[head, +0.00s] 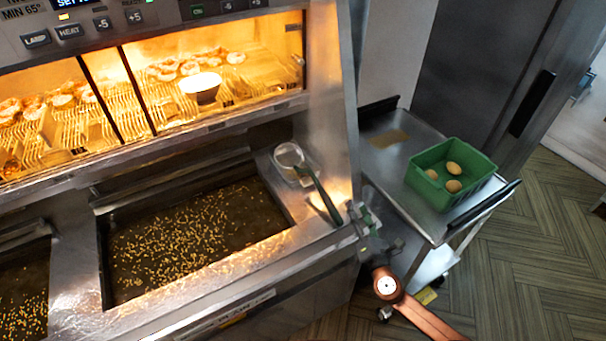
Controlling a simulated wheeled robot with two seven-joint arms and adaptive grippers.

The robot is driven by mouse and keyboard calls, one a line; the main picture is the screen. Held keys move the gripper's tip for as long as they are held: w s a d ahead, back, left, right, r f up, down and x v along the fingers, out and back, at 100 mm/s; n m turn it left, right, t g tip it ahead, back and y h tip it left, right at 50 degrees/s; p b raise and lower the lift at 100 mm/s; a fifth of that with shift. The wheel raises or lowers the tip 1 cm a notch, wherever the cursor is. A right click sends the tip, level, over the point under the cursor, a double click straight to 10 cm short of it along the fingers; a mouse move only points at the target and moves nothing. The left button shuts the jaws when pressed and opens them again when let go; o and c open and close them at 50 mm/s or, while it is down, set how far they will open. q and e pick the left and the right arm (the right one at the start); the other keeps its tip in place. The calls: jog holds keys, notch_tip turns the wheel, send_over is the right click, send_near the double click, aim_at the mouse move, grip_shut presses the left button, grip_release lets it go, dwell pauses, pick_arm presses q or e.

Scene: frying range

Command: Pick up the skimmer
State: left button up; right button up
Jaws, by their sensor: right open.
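The skimmer lies on the metal ledge at the right end of the fryer. Its round mesh head (289,155) is toward the back, and its dark green handle (323,194) slants down to the right, toward the ledge's front corner. My right gripper (360,215) is open and empty at that corner, just right of the handle's end. A small gap seems to separate them, but I cannot tell the height difference. My left gripper is out of view.
Fryer vats (190,235) with floating crumbs lie left of the skimmer. A metal cart (400,165) on the right carries a green crate (480,190) with several potato-like items.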

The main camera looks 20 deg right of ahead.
aim_at(329, 201)
jog(key=w+a+f+n+y, duration=0.1)
jog(key=n, duration=0.2)
jog(key=a+f+n+y, duration=0.1)
jog(key=a+n+y, duration=0.1)
jog(key=n, duration=0.1)
jog(key=w+a+f+n+y, duration=0.1)
jog(key=n+y, duration=0.1)
jog(key=n, duration=0.2)
jog(key=shift+w+a, duration=0.15)
jog(key=shift+w, duration=0.2)
jog(key=shift+w+a+f+n, duration=0.15)
jog(key=shift+w+f+n, duration=0.1)
jog(key=shift+n, duration=0.25)
jog(key=w, duration=0.2)
jog(key=w+p, duration=0.1)
jog(key=w, duration=0.3)
jog(key=shift+w+a+r+p, duration=0.25)
jog(key=shift+w+a+p, duration=0.1)
jog(key=shift+w+p, duration=0.05)
jog(key=shift+w, duration=0.35)
grip_shut()
